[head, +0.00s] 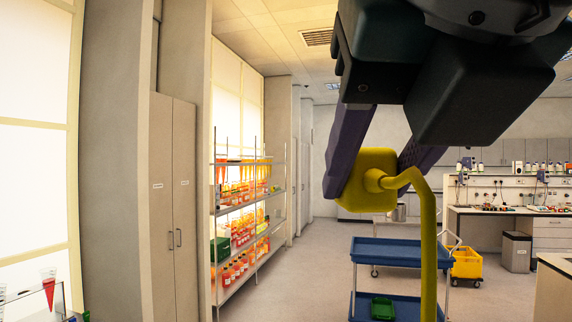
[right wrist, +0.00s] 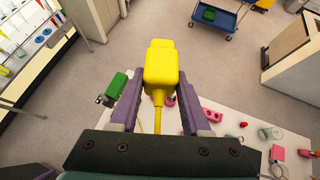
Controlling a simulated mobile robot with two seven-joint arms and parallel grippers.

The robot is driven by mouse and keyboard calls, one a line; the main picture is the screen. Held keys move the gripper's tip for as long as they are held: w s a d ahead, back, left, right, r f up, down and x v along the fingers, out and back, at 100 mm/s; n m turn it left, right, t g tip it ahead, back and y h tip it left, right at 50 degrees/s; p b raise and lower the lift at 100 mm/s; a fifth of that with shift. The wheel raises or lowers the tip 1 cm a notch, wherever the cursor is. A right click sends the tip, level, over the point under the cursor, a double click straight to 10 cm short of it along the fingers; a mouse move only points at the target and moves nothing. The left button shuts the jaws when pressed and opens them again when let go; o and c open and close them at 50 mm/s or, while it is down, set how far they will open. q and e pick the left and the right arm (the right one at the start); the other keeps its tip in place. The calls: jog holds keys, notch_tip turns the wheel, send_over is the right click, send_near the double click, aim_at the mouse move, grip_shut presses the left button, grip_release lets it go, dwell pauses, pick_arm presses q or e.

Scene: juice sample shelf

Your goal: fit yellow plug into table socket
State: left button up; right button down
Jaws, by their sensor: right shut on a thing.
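My right gripper (head: 372,172) is shut on the yellow plug (head: 362,192), held high in front of the head camera. In the right wrist view the plug (right wrist: 161,68) sits between the purple fingers of the gripper (right wrist: 160,86), its wide body pointing away from the wrist. A thick yellow cable (head: 429,250) leaves the plug and hangs down. In the wrist view the cable (right wrist: 158,113) runs back toward the wrist. A white table (right wrist: 235,118) lies below the gripper. I cannot make out a socket on it. My left gripper is not in view.
A blue cart (head: 385,252) and a yellow bin (head: 467,264) stand beyond. Shelves of orange bottles (head: 243,200) stand at left. Open floor lies between.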

notch_tip(320, 180, down, 34)
jog(key=b, duration=3.1)
jog(key=a+f+m+g+h+p, duration=0.1)
jog(key=a+f+m+g+p, duration=0.6)
jog(key=f+m+g+p, duration=0.3)
jog(key=s+f+m+y, duration=0.3)
jog(key=f+m, duration=0.3)
jog(key=f, duration=0.2)
jog(key=s+f+m+t+y+p, duration=0.1)
jog(key=s+f+m+y, duration=0.3)
jog(key=f, duration=0.5)
jog(key=shift+s+d+f+m, duration=0.3)
jog(key=shift+s+m, duration=0.6)
jog(key=shift+s, duration=0.3)
jog(key=shift+p, duration=0.3)
jog(key=shift+f+b, duration=0.6)
jog(key=shift+f, duration=0.05)
